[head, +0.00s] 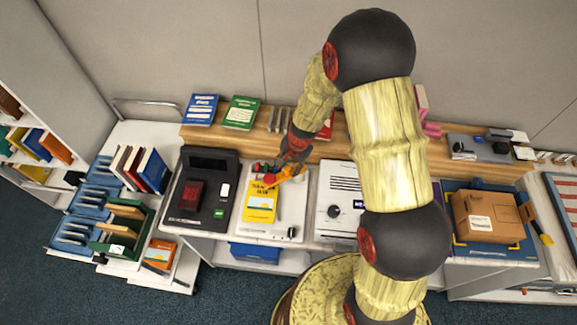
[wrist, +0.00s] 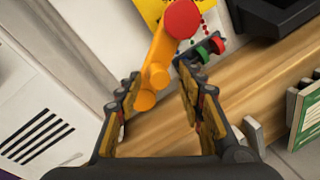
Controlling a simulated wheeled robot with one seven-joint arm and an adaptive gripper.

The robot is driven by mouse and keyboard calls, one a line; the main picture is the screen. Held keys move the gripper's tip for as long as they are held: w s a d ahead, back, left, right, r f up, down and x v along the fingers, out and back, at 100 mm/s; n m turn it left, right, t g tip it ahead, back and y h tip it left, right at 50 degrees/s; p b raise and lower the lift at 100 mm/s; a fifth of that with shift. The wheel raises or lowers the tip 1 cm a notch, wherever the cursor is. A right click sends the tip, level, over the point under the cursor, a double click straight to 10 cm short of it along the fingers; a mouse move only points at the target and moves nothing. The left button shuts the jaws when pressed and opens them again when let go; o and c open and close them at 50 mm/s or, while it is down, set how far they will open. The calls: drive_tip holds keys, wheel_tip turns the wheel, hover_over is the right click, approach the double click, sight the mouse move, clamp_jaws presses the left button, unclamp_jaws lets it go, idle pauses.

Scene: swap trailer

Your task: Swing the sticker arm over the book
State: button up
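The yellow book (head: 260,203) lies on a white machine on the bench; its corner shows in the wrist view (wrist: 150,10). The sticker arm (head: 286,175) is orange and lies across the far end of the book in the head view. In the wrist view the sticker arm (wrist: 160,58) has a round red end beside the yellow corner, and its other end shows between my fingers. My gripper (wrist: 157,78) is open around that end, nearer the left finger; I cannot tell whether they touch. In the head view my gripper is mostly hidden behind my wrist.
Red and green knobs (wrist: 211,46) sit right of the sticker arm. A black machine (head: 203,190) stands left of the white one, and another white machine (head: 340,200) stands right. A wooden shelf (head: 370,151) with books runs behind. A cardboard box (head: 487,215) is at the right.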

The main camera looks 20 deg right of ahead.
wheel_tip(320, 180, up, 12)
drive_tip(key=s+d, duration=0.1)
drive_tip(key=s, duration=0.1)
drive_tip(key=shift+d+f, duration=0.15)
drive_tip(key=shift+d, duration=0.1)
idle(0.4)
drive_tip(key=s+r+n+t+b, duration=0.1)
drive_tip(key=s+r+n+b, duration=0.2)
drive_tip(key=s, duration=0.4)
drive_tip(key=s+d+r+n+t+h+b, duration=0.1)
drive_tip(key=s+r+n+b, duration=0.2)
drive_tip(key=s+r+b, duration=0.2)
drive_tip(key=s+r+n+t+b, duration=0.1)
drive_tip(key=s+r+n+b, duration=0.3)
drive_tip(key=s, duration=0.6)
drive_tip(key=shift+d+r+t, duration=0.25)
drive_tip(key=shift+r+t, duration=0.15)
drive_tip(key=shift+r, duration=0.05)
